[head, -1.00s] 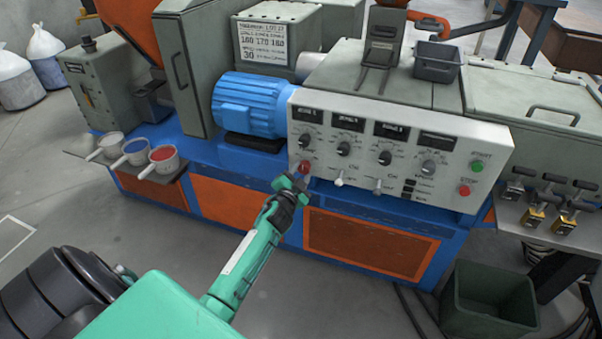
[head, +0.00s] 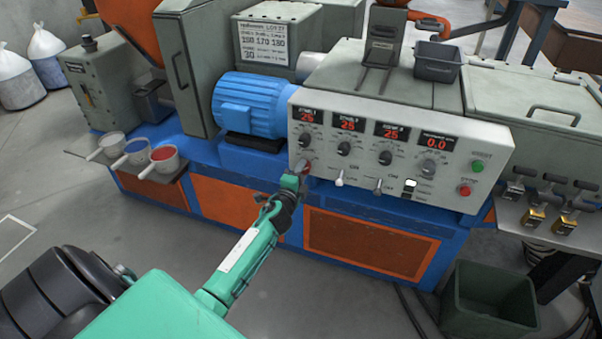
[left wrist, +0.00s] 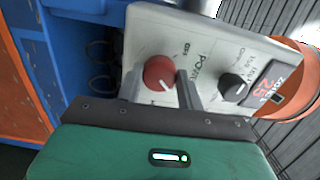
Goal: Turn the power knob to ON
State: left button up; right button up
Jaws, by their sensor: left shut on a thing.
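The red power knob (head: 306,166) is at the lower left of the white control panel (head: 470,150). In the left wrist view the red knob (left wrist: 159,72) shows a white pointer line, beside the printed word POWER. My left gripper (head: 298,177) is at the knob, with its jaws shut on it; the fingers (left wrist: 180,90) partly show around the knob in the wrist view. The zone displays (head: 348,124) are lit red and read 25, and another display (head: 436,142) reads 0.0. My right gripper is not in view.
Black knobs (head: 344,149) and small toggles (head: 340,179) sit to the right of the red knob. A green START button (head: 477,166) and red STOP button (head: 464,190) are at the panel's right end. A blue motor (head: 250,105) stands just left of the panel.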

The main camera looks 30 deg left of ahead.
pick_arm(q)
jog(key=shift+m, duration=0.3)
jog(key=o, duration=1)
jog(key=shift+v, duration=6.9)
jog(key=shift+f, duration=0.1)
